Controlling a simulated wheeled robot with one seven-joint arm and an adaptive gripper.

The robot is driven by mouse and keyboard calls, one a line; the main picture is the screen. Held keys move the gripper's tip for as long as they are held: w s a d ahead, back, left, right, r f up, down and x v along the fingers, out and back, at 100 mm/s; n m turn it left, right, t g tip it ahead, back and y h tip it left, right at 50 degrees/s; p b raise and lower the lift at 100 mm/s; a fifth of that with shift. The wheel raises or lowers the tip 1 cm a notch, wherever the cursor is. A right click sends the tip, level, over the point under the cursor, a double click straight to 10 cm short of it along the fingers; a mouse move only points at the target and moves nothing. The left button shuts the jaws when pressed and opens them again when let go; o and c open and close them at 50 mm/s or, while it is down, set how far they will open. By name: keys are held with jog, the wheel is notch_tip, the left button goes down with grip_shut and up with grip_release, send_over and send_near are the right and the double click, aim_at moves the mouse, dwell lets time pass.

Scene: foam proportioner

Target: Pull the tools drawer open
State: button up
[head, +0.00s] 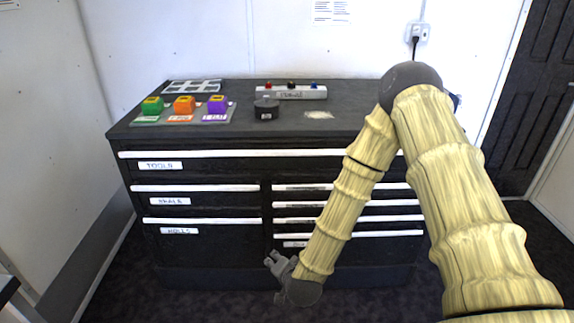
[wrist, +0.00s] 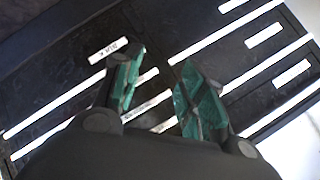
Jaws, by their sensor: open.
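The tools drawer (head: 220,164) is the wide top drawer of the black cabinet. It has a long white handle strip (head: 250,154) and a label reading TOOLS. It looks shut, flush with the drawers below. My gripper (head: 279,264) hangs low in front of the cabinet, well below the tools drawer and near the lower drawers. In the wrist view my gripper (wrist: 155,90) shows two green-padded fingers spread apart with nothing between them. White handle strips and labels lie beyond the fingers, tilted in that view. My arm hides the right part of the tools drawer in the head view.
Lower drawers with white handles fill the cabinet (head: 215,255) front. On top stand a tray with green, orange and purple blocks (head: 217,107), a black round item (head: 266,108) and a strip with coloured knobs (head: 291,92). Floor (head: 140,290) at front left is clear.

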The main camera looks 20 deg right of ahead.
jog(key=w+d+r+m+t+h+b, duration=0.25)
jog(key=w+r+m+t, duration=0.2)
jog(key=w+r, duration=0.55)
jog(key=m+t+h+b, duration=0.2)
jog(key=m+h, duration=0.1)
jog(key=m, duration=0.4)
send_near(287, 154)
jog(key=shift+n, duration=0.25)
jog(key=x, duration=1)
jog(key=shift+w+d+r, duration=0.1)
jog(key=shift+w+d, duration=0.05)
jog(key=shift+w, duration=0.15)
grip_shut()
